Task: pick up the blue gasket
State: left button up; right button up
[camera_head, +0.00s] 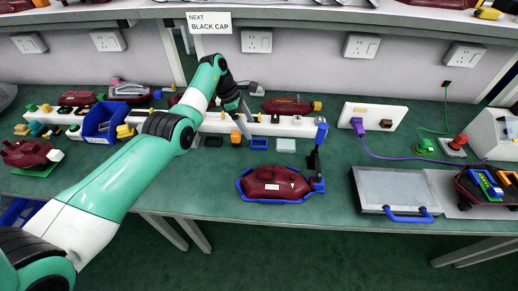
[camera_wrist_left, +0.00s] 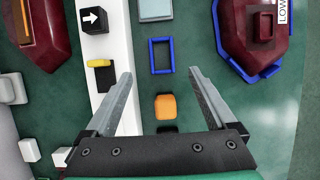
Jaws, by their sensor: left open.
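The blue gasket (camera_head: 258,144) is a small rectangular blue frame lying flat on the green table, between an orange block and a pale square. In the left wrist view the gasket (camera_wrist_left: 161,42) lies ahead of the fingertips, with green table showing through its middle. My left gripper (camera_head: 243,111) is above the white rail, just behind the gasket in the head view. In the left wrist view my left gripper (camera_wrist_left: 160,73) is open, with nothing held between its fingers. My right gripper is not in view.
An orange block (camera_wrist_left: 165,106) shows between the fingers. A white rail (camera_wrist_left: 112,60) with small parts runs beside the gasket. The pale square (camera_head: 286,145) lies right of it. A dark red lamp (camera_head: 272,183) on a blue holder stands in front. A blue bin (camera_head: 98,123) stands left.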

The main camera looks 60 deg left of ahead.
aim_at(256, 140)
pick_arm(q)
jog(key=shift+b+x, duration=0.35)
jog(key=shift+x, duration=0.75)
jog(key=shift+w+d+f, duration=0.1)
jog(key=shift+d+f, duration=0.05)
jog(key=shift+f, duration=0.05)
jog(key=b+x, duration=0.4)
jog(key=shift+f, duration=0.35)
jog(key=shift+d+f, duration=0.15)
jog(key=shift+f, duration=0.15)
jog(key=shift+r, duration=0.15)
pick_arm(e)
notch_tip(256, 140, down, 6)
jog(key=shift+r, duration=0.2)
